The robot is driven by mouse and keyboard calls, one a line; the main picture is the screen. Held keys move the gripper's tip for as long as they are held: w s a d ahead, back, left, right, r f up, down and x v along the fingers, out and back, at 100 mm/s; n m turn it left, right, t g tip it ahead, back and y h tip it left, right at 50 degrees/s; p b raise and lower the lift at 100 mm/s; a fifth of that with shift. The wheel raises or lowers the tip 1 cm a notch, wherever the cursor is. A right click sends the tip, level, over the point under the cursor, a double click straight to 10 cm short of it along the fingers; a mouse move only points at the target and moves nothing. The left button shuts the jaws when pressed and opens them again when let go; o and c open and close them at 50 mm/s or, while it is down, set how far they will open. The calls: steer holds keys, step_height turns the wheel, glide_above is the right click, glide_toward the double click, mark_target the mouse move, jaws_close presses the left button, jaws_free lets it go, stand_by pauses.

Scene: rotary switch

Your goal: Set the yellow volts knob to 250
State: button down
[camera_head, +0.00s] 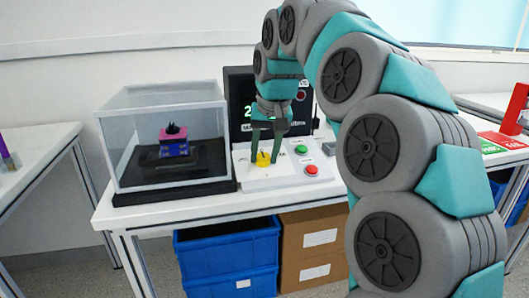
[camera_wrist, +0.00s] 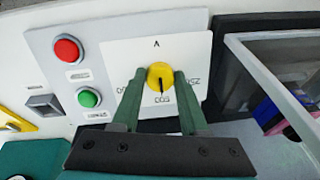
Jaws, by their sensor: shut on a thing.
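The yellow volts knob (camera_wrist: 160,76) sits on a white dial plate (camera_wrist: 125,52). It also shows low on the panel in the head view (camera_head: 263,159). My gripper (camera_wrist: 160,74) points at the plate with its two green fingers, one on each side of the knob, shut on it. In the wrist view the knob's dark pointer line points down toward a printed number. More numbers are printed to its left and right; the lettering is turned over and hard to read. In the head view my gripper (camera_head: 264,157) partly hides the plate.
A red button (camera_head: 311,169) and a green button (camera_head: 301,149) are right of the knob. A dark display (camera_head: 238,95) behind shows green digits, mostly hidden by my arm. A glass case (camera_head: 160,105) stands close on the left. Blue bins (camera_head: 228,258) are under the table.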

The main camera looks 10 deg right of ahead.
mark_target(267, 170)
steer(key=n, duration=0.7)
steer(key=shift+h, duration=0.3)
steer(key=n, duration=0.6)
steer(key=shift+w+r+n, duration=0.1)
steer(key=shift+n, duration=0.2)
steer(key=shift+c, duration=2.1)
jaws_free()
steer(key=shift+r, duration=0.1)
steer(key=v, duration=0.5)
steer(key=shift+r, duration=0.35)
steer(key=shift+v, duration=0.9)
